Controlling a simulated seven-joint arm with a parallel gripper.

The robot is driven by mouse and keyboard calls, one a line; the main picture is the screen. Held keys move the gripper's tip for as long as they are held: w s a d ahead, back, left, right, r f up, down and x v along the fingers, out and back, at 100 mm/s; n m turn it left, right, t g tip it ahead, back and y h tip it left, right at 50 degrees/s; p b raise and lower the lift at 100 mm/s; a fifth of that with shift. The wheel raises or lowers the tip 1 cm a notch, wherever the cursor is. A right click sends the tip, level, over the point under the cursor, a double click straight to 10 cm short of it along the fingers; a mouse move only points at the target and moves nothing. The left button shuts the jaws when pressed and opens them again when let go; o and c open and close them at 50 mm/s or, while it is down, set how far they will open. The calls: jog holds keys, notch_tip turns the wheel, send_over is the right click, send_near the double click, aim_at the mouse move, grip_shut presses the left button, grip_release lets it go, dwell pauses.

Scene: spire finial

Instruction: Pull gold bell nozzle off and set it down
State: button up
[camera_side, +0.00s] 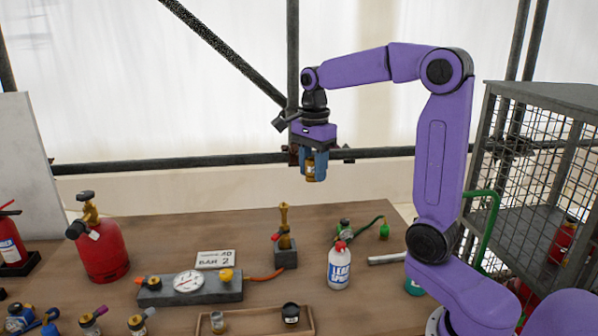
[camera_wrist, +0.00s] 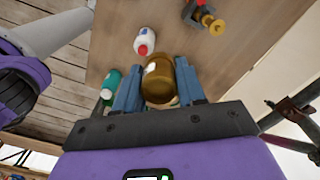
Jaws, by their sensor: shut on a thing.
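My gripper (camera_side: 311,172) is high above the back of the table and shut on a gold, round piece, which looks like the gold bell nozzle (camera_side: 311,168). It hangs between the blue fingers, clear of everything below. In the wrist view, the nozzle (camera_wrist: 158,80) sits between the two fingers of my gripper (camera_wrist: 160,85), with a pale label at its edge. A brass upright fitting (camera_side: 284,222) stands on a dark grey block (camera_side: 286,256) below and left of my gripper; it also shows at the top of the wrist view (camera_wrist: 214,26).
A shallow wooden tray (camera_side: 256,333) at the front holds a small gold-coloured piece (camera_side: 217,322) and a black-topped one (camera_side: 290,313). A white red-capped bottle (camera_side: 339,267) stands right of the block. A gauge base (camera_side: 190,290), red tank (camera_side: 103,248) and wire cage (camera_side: 535,170) stand around.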

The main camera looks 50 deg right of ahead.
jog(key=s+r, duration=0.3)
jog(key=r, duration=0.2)
jog(key=shift+a+r, duration=0.2)
jog(key=shift+a, duration=0.15)
dwell(0.7)
jog(key=shift+s, duration=0.1)
dwell(0.6)
send_over(256, 326)
notch_tip(256, 326, down, 32)
jog(key=shift+s+r, duration=0.1)
jog(key=shift+f, duration=2.3)
